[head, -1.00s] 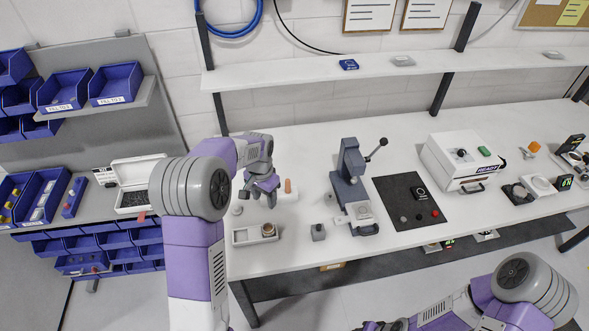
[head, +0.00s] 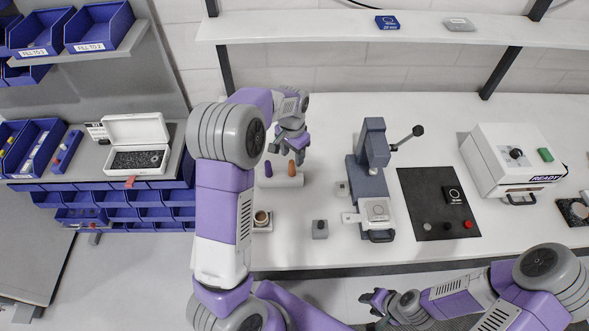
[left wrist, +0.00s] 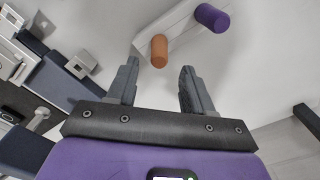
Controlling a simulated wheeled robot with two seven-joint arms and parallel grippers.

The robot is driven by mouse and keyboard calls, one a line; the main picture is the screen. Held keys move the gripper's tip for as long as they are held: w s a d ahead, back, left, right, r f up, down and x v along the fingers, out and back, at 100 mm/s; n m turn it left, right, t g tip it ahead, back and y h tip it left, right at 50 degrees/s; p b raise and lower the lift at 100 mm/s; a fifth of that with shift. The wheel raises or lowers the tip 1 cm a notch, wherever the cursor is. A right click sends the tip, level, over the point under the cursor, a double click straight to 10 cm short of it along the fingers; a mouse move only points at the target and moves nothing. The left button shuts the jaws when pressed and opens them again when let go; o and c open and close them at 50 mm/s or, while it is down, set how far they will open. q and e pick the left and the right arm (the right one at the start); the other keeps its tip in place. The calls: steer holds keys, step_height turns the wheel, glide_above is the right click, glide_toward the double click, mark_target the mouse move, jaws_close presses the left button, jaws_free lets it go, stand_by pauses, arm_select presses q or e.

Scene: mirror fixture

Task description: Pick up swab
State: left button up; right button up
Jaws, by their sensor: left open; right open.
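A white holder (head: 277,181) on the bench carries two upright cylindrical pieces, one purple (head: 268,168) and one orange (head: 292,168). I cannot tell which one is the swab. My left gripper (head: 289,152) is open and empty, just behind and above the holder. In the left wrist view, the orange piece (left wrist: 158,51) shows between and beyond the open fingertips (left wrist: 160,72), and the purple piece (left wrist: 211,17) is further off to the right. The fingers appear apart from both. My right gripper (head: 374,303) is open and empty at the bench's front, low in the head view.
A grey press (head: 370,165) with a lever stands right of the holder, with a small grey block (head: 320,229) in front. A black mat (head: 437,203) and a white box (head: 510,160) are further right. My left arm partly hides a tray with a round jar (head: 262,218).

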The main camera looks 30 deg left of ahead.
mark_target(292, 168)
arm_select(q)
steer(key=shift+s+f, duration=0.35)
steer(key=shift+f, duration=0.5)
step_height(292, 168, down, 5)
jaws_close()
